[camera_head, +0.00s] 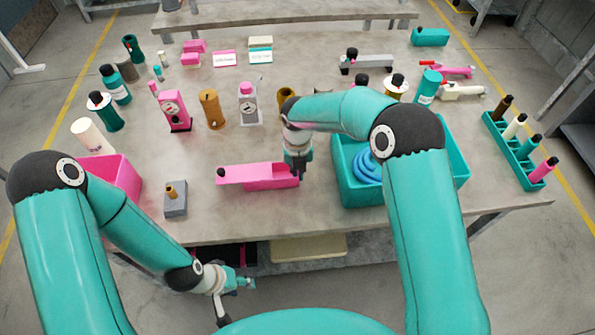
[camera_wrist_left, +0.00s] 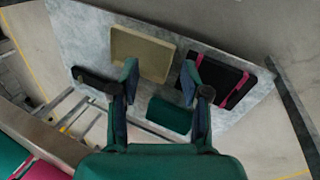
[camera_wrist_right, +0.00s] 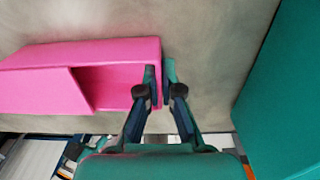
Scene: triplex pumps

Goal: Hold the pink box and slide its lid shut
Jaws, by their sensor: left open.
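The pink box (camera_head: 262,183) lies near the table's front edge, left of the teal bin. Its pink lid (camera_head: 232,174), with a black knob (camera_head: 221,172) at the left end, is slid to the left. The right part of the box is open, and the opening shows in the right wrist view (camera_wrist_right: 108,88). My right gripper (camera_head: 298,170) is over the box's right end; its fingers (camera_wrist_right: 160,78) are closed around the end wall, one inside and one outside. My left gripper (camera_head: 238,287) is open and empty, low in front of the table's edge, away from the box.
A teal bin (camera_head: 455,172) with blue coils stands right of the box. A grey block with a brass pin (camera_head: 176,200) and a pink bin (camera_head: 122,180) stand left. Pumps and bottles stand behind. A lower shelf holds a beige case (camera_wrist_left: 142,52).

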